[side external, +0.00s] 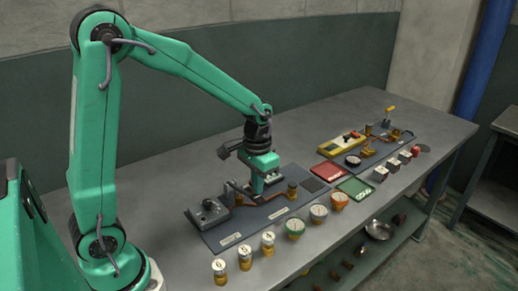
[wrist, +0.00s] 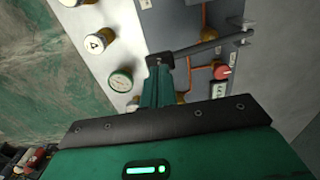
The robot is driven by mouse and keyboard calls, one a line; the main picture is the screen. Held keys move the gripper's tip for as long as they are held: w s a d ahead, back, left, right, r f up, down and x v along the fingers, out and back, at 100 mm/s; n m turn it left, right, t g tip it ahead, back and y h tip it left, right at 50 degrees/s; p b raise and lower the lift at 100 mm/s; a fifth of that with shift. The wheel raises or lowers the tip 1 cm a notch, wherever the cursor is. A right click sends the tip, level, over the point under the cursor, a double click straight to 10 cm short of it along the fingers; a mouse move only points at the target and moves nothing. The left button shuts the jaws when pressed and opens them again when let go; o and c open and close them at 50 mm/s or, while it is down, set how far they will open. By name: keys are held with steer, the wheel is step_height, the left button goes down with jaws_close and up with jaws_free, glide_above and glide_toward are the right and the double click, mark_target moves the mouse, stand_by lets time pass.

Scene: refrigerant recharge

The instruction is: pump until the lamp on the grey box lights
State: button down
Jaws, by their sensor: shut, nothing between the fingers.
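The grey box (side external: 207,213) sits at the left end of a dark panel on the table, with a small dark round piece on top. No glow shows on it in the side view. My gripper (side external: 267,187) is shut and empty, pointing down low over the panel, right of the box. In the wrist view my shut fingers (wrist: 158,63) are at the near end of a grey bar-shaped lever (wrist: 205,46), which has a forked far end. I cannot tell whether they touch it. My gripper hides part of the panel behind it.
A red tray (side external: 332,172) and a green tray (side external: 355,188) lie right of the panel. A second panel (side external: 400,150) with a yellow-handled lever stands further right. A red knob (wrist: 222,72) shows in the wrist view.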

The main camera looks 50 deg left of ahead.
mark_target(257, 197)
steer(key=shift+f, duration=0.1)
steer(key=shift+f, duration=2.55)
steer(key=shift+r, duration=2.7)
steer(key=shift+f, duration=0.15)
steer(key=shift+f, duration=0.8)
steer(key=shift+r, duration=0.95)
